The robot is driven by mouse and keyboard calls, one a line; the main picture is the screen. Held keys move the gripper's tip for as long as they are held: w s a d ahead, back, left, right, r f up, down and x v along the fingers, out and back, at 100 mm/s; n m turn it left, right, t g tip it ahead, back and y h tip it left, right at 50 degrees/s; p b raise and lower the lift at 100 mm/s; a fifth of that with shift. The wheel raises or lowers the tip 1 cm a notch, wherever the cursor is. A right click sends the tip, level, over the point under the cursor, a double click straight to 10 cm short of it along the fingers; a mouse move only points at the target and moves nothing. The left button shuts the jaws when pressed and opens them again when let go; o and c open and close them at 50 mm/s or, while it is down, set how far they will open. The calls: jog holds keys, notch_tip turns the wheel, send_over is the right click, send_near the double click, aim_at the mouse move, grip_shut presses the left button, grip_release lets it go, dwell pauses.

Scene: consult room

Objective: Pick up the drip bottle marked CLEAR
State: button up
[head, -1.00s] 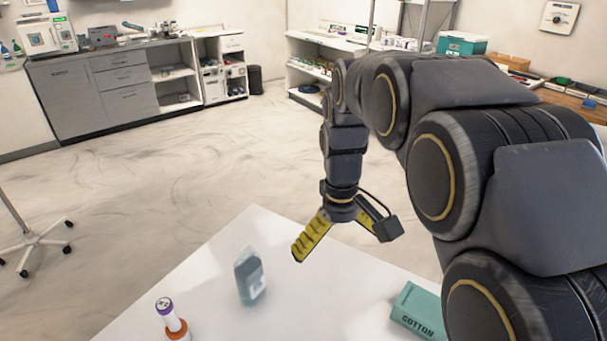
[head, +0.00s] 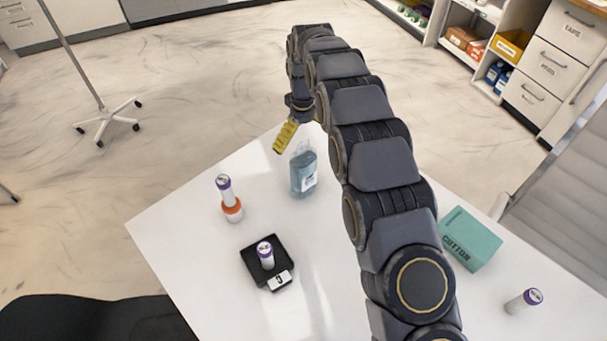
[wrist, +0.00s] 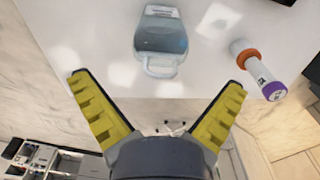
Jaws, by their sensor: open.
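A translucent blue-grey drip bottle (head: 303,172) stands on the white table near its far edge; its label is too small to read. It also shows in the wrist view (wrist: 160,35), beyond the fingertips and between their lines. My gripper (wrist: 157,80) has its two yellow fingers spread wide with nothing between them. In the head view my gripper (head: 286,138) is just beyond and slightly left of the bottle, apart from it; only one finger shows clearly there.
A purple-capped tube in an orange base (head: 232,210) stands left of the bottle. A black scale (head: 250,262) bears another purple-capped tube (head: 265,255). A teal COTTON box (head: 470,238) and a third tube (head: 524,301) are at the right.

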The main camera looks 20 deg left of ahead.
aim_at(304, 150)
notch_tip(304, 150, down, 5)
jog(key=shift+s+d, duration=0.15)
jog(key=c, duration=1.2)
jog(key=shift+r, duration=0.15)
